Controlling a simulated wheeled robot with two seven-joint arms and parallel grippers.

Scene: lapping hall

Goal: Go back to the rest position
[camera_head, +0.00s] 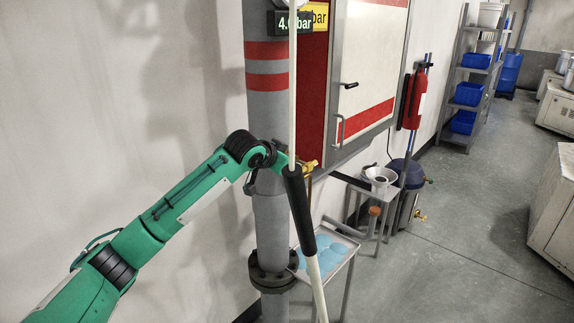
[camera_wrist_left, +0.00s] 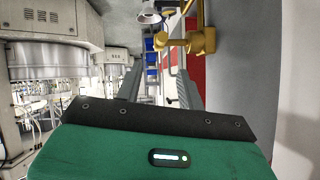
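My green left arm reaches in from the left in the head view, its wrist in front of a grey vertical pipe (camera_head: 268,215). A white pole with a black sleeve (camera_head: 300,210) crosses in front and hides most of the left gripper. In the left wrist view the two fingers of my left gripper (camera_wrist_left: 157,80) stand apart with nothing between them. A yellow valve (camera_wrist_left: 190,42) is just ahead of the fingertips, nearer the right finger. It also shows beside the pipe in the head view (camera_head: 310,166); I cannot tell whether a finger touches it. My right gripper is out of view.
A red-and-white cabinet (camera_head: 370,60) hangs behind the pipe, with a fire extinguisher (camera_head: 414,98) beside it. Below are a tray with blue discs (camera_head: 349,244) and a small table with a white bowl (camera_head: 380,176).

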